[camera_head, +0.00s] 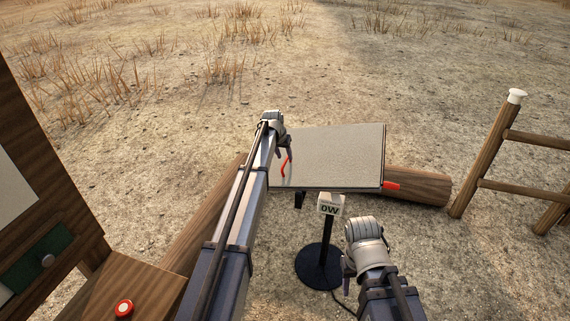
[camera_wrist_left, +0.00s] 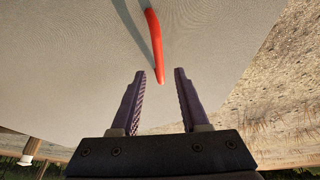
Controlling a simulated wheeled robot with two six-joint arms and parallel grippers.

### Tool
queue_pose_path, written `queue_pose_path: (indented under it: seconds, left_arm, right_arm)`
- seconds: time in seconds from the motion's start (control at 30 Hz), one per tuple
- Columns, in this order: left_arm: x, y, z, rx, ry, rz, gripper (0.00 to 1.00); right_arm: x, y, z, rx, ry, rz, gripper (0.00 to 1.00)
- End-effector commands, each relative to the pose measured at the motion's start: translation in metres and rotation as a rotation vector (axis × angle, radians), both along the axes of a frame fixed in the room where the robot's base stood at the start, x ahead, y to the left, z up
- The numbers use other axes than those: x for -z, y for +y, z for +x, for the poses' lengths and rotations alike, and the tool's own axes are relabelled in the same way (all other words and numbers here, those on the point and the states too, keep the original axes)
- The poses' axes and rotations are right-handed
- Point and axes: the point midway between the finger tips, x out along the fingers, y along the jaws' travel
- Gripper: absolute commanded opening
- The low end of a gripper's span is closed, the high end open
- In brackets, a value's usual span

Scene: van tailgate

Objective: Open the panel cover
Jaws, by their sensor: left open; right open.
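A flat grey panel (camera_head: 335,155) stands in the middle of the head view, with a red curved handle (camera_head: 287,167) at its left side. The handle also shows in the left wrist view (camera_wrist_left: 154,40), against the grey panel surface (camera_wrist_left: 80,50). My left gripper (camera_head: 284,150) is at the panel's left edge, by the top of the handle. In the left wrist view its open fingers (camera_wrist_left: 160,76) stand on both sides of the handle's near end. Whether they touch it I cannot tell. My right gripper (camera_head: 349,268) is low, in front of the panel, empty and apart from it.
A red tab (camera_head: 392,186) sticks out at the panel's lower right. A black stand (camera_head: 319,267) with a white sign (camera_head: 331,204) is below. A log (camera_head: 418,186) lies behind.

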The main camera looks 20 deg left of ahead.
Motion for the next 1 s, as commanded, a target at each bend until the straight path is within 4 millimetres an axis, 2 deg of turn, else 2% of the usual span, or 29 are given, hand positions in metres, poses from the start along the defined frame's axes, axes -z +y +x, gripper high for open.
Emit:
queue_pose_path:
  seconds: [0.03,0.13,0.47,0.87,1.0]
  left_arm:
    - [0.0111,-0.0004,0.0035,0.000,0.000,0.000,0.45]
    - [0.0168,-0.0010,0.0063,0.000,0.000,0.000,0.45]
    - [0.0169,-0.0015,0.0071,0.000,0.000,0.000,0.45]
    - [0.0170,-0.0015,0.0070,0.000,0.000,0.000,0.00]
    - [0.0170,-0.0015,0.0070,0.000,0.000,0.000,0.00]
  right_arm:
    - [0.0112,0.0000,0.0000,0.000,0.000,0.000,0.50]
    - [0.0168,0.0000,0.0000,0.000,0.000,0.000,0.50]
    - [0.0169,0.0000,0.0000,0.000,0.000,0.000,0.50]
    - [0.0170,0.0000,0.0000,0.000,0.000,0.000,0.50]
    - [0.0170,0.0000,0.0000,0.000,0.000,0.000,0.50]
